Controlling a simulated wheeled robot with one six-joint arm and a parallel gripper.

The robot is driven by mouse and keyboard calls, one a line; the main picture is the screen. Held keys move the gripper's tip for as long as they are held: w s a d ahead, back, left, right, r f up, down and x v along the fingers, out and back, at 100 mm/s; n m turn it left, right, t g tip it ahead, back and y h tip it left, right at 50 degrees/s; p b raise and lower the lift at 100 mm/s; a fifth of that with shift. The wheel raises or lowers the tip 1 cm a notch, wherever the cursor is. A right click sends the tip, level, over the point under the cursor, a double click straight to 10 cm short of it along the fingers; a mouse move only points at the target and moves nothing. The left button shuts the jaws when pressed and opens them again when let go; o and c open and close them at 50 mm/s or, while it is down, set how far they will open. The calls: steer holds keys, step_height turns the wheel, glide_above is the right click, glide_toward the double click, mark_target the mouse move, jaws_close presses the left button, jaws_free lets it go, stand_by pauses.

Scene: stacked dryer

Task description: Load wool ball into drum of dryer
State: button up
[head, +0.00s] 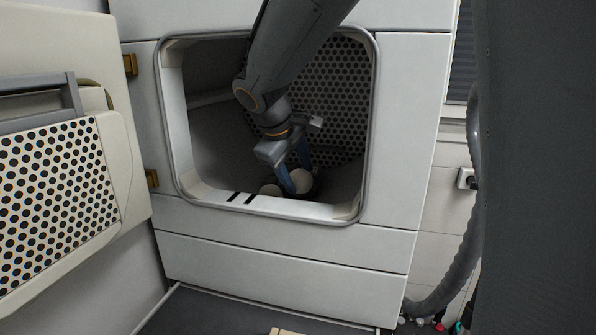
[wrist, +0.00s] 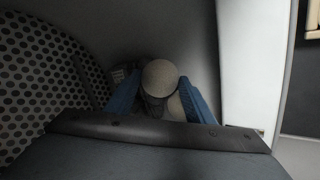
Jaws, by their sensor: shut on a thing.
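The dryer (head: 300,240) has a square opening, and its grey drum (head: 222,140) with a perforated back wall shows inside. My gripper (head: 293,178) is inside the opening, low in the drum. Its blue fingers are shut on a pale round wool ball (head: 303,181). In the wrist view the held wool ball (wrist: 160,76) sits between the two fingers of my gripper (wrist: 158,88). I cannot tell whether the held ball touches the drum floor.
The dryer door (head: 60,195) stands open at the left, with brass-coloured hinges (head: 130,65). The opening's pale rim (head: 290,207) surrounds my arm. A grey hose (head: 455,285) runs down at the right, with small coloured items (head: 438,325) on the floor near it.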

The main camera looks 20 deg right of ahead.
steer(key=shift+s+f, duration=0.1)
steer(key=shift+f, duration=0.7)
steer(key=shift+a+f+b, duration=0.1)
steer(key=shift+f+b, duration=0.3)
steer(key=shift+f, duration=0.2)
steer(key=o, duration=1)
steer(key=shift+r, duration=0.1)
steer(key=shift+r+p, duration=0.25)
steer(key=shift+p, duration=0.05)
steer(key=shift+b+v, duration=0.8)
steer(key=shift+v, duration=5.4)
steer(key=shift+r, duration=0.1)
